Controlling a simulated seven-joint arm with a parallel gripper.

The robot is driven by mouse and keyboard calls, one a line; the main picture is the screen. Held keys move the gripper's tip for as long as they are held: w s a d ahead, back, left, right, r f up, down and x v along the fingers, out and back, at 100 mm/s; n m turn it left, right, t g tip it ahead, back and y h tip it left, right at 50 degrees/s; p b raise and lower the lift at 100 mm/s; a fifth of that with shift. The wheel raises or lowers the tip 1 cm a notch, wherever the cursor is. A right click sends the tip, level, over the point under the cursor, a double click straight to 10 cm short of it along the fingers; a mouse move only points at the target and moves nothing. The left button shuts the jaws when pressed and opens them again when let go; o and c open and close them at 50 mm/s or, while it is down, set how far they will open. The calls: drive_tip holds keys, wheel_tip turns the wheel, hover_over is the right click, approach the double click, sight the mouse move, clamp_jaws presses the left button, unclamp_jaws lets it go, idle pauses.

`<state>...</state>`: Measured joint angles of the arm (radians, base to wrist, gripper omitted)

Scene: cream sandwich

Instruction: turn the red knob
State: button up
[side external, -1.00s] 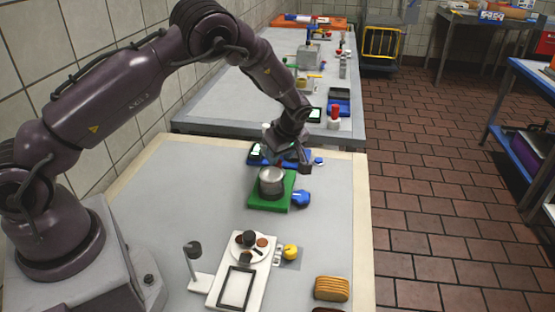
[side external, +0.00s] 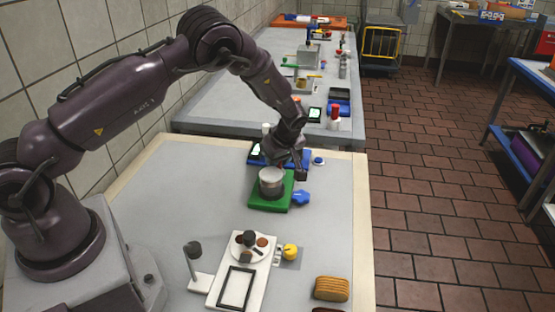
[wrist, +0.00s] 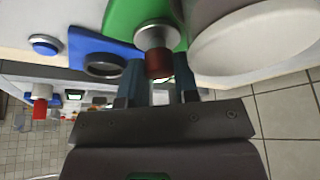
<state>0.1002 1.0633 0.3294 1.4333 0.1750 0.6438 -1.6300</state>
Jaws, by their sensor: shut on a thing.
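The red knob (wrist: 158,64) shows in the wrist view as a dark red tip on a silver collar, on the edge of a green base (wrist: 120,20). My gripper (wrist: 160,78) has its two fingers on either side of the red tip and is shut on it. In the side external view my gripper (side external: 286,163) is at the far edge of the green base (side external: 258,199), behind the metal pot, and the knob is hidden there.
The metal pot (side external: 271,183) stands on the green base close to my gripper. A blue panel (wrist: 85,50) and a blue button (wrist: 43,45) lie beside it. A blue knob (side external: 301,198) sits at the base's right. Free table lies to the left.

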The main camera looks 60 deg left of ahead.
drive_tip(key=m+t, duration=0.1)
drive_tip(key=m, duration=0.3)
drive_tip(key=shift+s+t, duration=0.1)
drive_tip(key=shift+t, duration=0.2)
drive_tip(key=m, duration=0.2)
drive_tip(key=m+t+h, duration=0.1)
drive_tip(key=m, duration=0.1)
drive_tip(key=shift+a+t, duration=0.1)
drive_tip(key=shift+t, duration=0.2)
drive_tip(key=m, duration=0.2)
drive_tip(key=m+t+h, duration=0.1)
drive_tip(key=m, duration=0.1)
drive_tip(key=shift+s+m+h, duration=0.1)
drive_tip(key=shift+m+h, duration=0.2)
drive_tip(key=shift+m, duration=0.1)
drive_tip(key=shift+a+m+h, duration=0.1)
drive_tip(key=shift+m+h, duration=0.6)
drive_tip(key=shift+m, duration=1.3)
drive_tip(key=o, duration=0.6)
drive_tip(key=shift+o, duration=0.2)
